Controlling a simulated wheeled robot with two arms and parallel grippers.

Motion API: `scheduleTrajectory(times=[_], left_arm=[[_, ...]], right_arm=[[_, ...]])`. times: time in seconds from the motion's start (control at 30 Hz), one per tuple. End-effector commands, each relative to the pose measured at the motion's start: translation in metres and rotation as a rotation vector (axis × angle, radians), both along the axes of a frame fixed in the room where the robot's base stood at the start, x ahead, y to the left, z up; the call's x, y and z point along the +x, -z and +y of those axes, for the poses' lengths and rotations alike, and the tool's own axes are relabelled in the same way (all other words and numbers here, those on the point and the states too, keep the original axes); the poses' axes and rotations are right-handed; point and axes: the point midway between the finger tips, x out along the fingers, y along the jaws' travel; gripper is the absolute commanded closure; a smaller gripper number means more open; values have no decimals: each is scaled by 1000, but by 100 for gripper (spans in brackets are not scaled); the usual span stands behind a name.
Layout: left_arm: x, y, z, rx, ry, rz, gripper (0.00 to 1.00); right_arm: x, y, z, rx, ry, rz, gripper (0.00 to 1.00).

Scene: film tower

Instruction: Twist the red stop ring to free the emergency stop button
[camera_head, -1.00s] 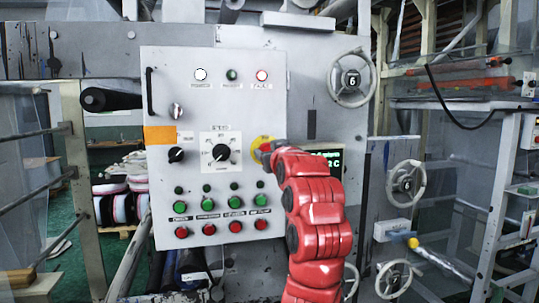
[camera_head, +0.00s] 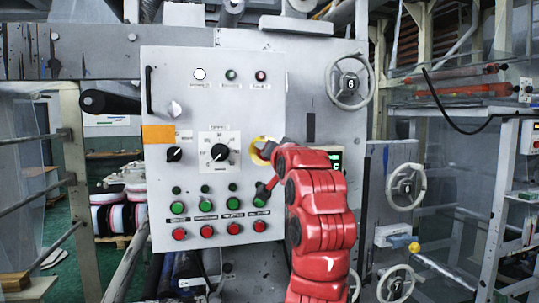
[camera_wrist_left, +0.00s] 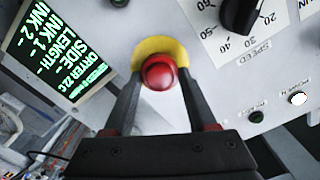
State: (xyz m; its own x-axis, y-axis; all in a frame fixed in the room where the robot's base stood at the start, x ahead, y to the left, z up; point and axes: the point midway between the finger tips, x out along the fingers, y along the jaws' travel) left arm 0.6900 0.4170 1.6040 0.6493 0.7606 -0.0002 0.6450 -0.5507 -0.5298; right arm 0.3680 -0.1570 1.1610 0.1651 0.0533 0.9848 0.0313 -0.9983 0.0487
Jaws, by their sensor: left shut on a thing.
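The red stop button (camera_wrist_left: 159,73) with its yellow backing disc (camera_wrist_left: 150,46) is in the middle of the left wrist view. My left gripper (camera_wrist_left: 160,78) is shut on the red button, a finger on either side. I cannot tell the ring apart from the button's head. In the head view the yellow disc (camera_head: 262,150) shows on the grey control panel (camera_head: 215,100). My right gripper is in neither view.
A speed dial (camera_head: 220,152) is left of the button. Green buttons (camera_head: 205,206) and red buttons (camera_head: 207,230) lie in rows below. A lit display (camera_wrist_left: 62,52) is close beside the button. A handwheel (camera_head: 350,82) is at upper right.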

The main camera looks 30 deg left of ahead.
Motion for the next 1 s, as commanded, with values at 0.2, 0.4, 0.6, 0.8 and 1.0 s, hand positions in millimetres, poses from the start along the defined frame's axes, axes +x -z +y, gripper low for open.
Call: scheduleTrajectory(times=[0.2, 0.4, 0.6, 0.8, 1.0], left_arm=[[0, 0, 0, 26, 1, 32, 98], [0, 0, 0, 31, 1, 37, 98], [0, 0, 0, 31, 0, 36, 98], [0, 0, 0, 30, 0, 35, 13], [0, 0, 0, 29, 0, 34, 13]], right_arm=[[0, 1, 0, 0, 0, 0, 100], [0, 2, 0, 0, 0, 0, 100], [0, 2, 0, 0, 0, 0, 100], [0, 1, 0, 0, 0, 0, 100], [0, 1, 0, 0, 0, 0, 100]])
